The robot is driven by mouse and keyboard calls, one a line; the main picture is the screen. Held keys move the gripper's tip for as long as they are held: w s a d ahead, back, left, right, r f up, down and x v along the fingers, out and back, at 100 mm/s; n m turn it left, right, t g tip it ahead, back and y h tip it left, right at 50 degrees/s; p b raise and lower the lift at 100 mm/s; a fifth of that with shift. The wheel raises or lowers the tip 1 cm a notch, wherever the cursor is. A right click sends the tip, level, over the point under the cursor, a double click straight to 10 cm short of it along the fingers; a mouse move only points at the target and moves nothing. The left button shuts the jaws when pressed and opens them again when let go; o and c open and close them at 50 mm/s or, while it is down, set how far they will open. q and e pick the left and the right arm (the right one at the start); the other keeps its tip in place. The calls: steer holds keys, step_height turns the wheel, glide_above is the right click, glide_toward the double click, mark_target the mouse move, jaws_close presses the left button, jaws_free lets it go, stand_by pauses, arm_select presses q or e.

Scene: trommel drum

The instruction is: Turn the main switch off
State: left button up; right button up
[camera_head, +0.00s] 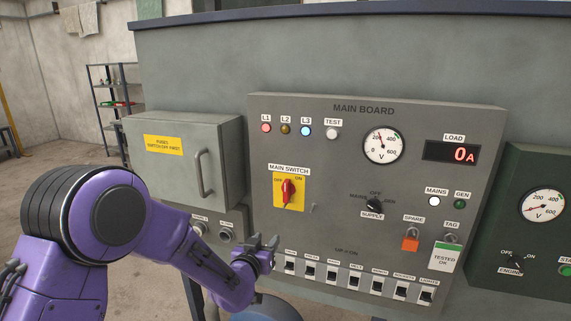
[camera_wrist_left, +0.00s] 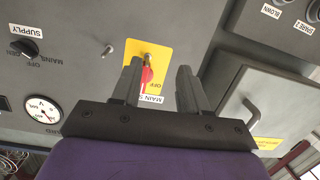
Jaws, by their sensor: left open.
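The main switch (camera_head: 288,191) is a red handle on a yellow plate (camera_head: 278,203), left on the main board, with OFF marked at left and ON at right. The handle stands near upright, its top leaning slightly right; I cannot tell which mark it points to. My left gripper (camera_head: 265,244) is open and empty, below the switch and apart from it in the head view. In the left wrist view, which is turned over, the red handle (camera_wrist_left: 147,75) shows beside one finger of the left gripper (camera_wrist_left: 160,80), which covers part of the plate. My right gripper is out of view.
A row of small breaker switches (camera_head: 332,275) runs along the board's bottom, right of my gripper. The supply knob (camera_head: 374,204), a padlock (camera_head: 410,240) and a tag (camera_head: 444,256) sit further right. A grey fuse box (camera_head: 180,185) with a protruding handle stands left.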

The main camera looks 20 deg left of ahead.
arm_select(q)
steer(key=m+t+p, duration=0.1)
steer(key=t, duration=0.1)
glide_toward(285, 185)
steer(key=shift+h, duration=0.3)
steer(key=w+p, duration=0.4)
steer(key=w, duration=0.5)
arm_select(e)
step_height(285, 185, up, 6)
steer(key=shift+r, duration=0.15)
arm_select(q)
jaws_close()
